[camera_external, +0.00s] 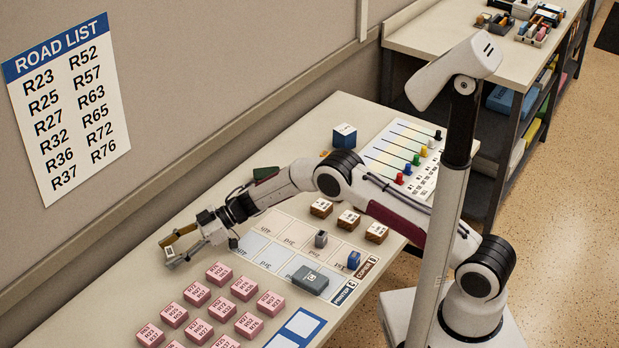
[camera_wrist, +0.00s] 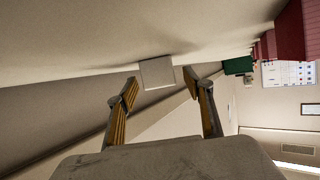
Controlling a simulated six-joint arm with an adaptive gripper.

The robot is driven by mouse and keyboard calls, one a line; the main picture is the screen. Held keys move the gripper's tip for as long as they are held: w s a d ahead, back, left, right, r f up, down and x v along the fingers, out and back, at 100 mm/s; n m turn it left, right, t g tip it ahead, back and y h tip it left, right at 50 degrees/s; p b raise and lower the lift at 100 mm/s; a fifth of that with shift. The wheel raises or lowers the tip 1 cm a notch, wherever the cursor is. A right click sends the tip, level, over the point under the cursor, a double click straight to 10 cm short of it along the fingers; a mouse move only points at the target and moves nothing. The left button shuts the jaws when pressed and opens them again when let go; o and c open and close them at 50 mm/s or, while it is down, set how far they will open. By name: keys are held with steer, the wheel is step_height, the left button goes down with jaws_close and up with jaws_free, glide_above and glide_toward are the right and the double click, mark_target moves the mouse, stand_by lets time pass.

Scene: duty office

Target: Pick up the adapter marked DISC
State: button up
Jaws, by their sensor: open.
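My gripper (camera_external: 167,252) is open above the left end of the table, with its fingers apart. In the wrist view its two yellow-padded fingers (camera_wrist: 160,76) stand either side of a small pale square block (camera_wrist: 156,73), which lies at or just beyond the fingertips. Contact cannot be told. No marking shows on the block's pale face. I cannot read DISC on anything in view. A small grey block (camera_external: 321,239), a small blue block (camera_external: 354,260) and a larger grey block with a letter on top (camera_external: 310,280) stand on the labelled grid sheet (camera_external: 262,262).
Several pink R-numbered blocks (camera_external: 222,307) stand in rows near the gripper. Three brown blocks with white tops (camera_external: 348,219) stand behind the grid. A blue box (camera_external: 344,135) and a sheet with coloured knobs (camera_external: 395,150) lie farther back. The wall runs along the table's left side.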

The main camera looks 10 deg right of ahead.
mark_target(172, 251)
steer(key=c, duration=1)
steer(key=shift+r, duration=5)
